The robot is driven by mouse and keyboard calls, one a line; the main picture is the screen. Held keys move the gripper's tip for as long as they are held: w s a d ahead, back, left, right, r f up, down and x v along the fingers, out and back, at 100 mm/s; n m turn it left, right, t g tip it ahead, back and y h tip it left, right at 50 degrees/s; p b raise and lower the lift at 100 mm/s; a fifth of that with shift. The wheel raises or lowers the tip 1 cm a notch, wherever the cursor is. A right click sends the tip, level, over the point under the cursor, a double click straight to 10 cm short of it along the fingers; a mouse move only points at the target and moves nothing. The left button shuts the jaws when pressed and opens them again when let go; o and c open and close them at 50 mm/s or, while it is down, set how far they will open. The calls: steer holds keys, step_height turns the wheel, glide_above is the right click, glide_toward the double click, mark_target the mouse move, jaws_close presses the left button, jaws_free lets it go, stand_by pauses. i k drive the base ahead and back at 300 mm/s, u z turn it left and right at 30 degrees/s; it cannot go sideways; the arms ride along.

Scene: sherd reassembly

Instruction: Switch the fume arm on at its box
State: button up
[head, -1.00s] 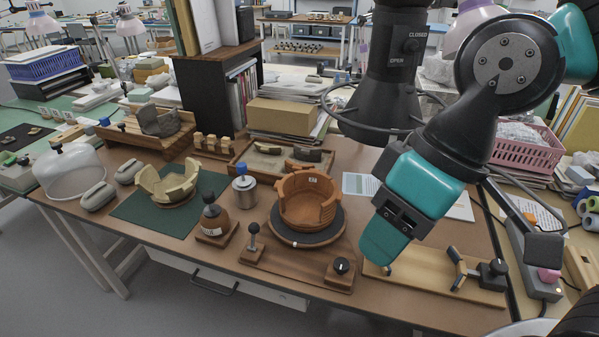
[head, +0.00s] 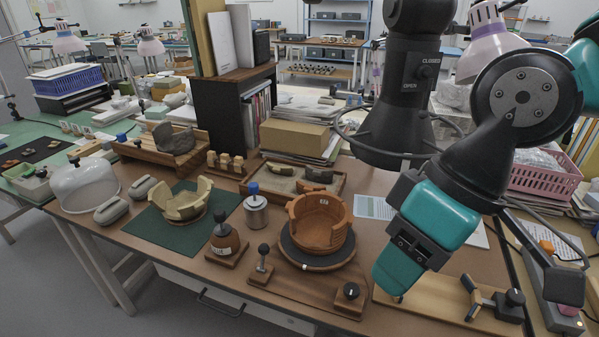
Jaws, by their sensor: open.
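The fume arm (head: 396,115) is a dark hood on a thick black tube at the upper middle, with OPEN and CLOSED marked on its collar. A long grey box (head: 538,270) lies at the lower right edge, with a pinkish-red button near its front end, mostly covered by a dark block. I cannot tell for certain that this is the fume arm's box, nor read its switch. My gripper (head: 400,272), teal and dark, hangs in front of the hood, pointing down above the bench, left of the grey box. It is open and holds nothing visible.
A reddish pot (head: 318,222) stands on a dark turntable left of my gripper. A wooden board (head: 450,308) with a black knob lies below it. A pink basket (head: 540,178) stands behind at right. Pale sherds (head: 183,203) rest on a green mat.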

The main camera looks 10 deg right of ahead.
mark_target(31, 170)
steer(key=u, duration=2.05)
steer(key=i, duration=3.9)
steer(key=z, duration=1.85)
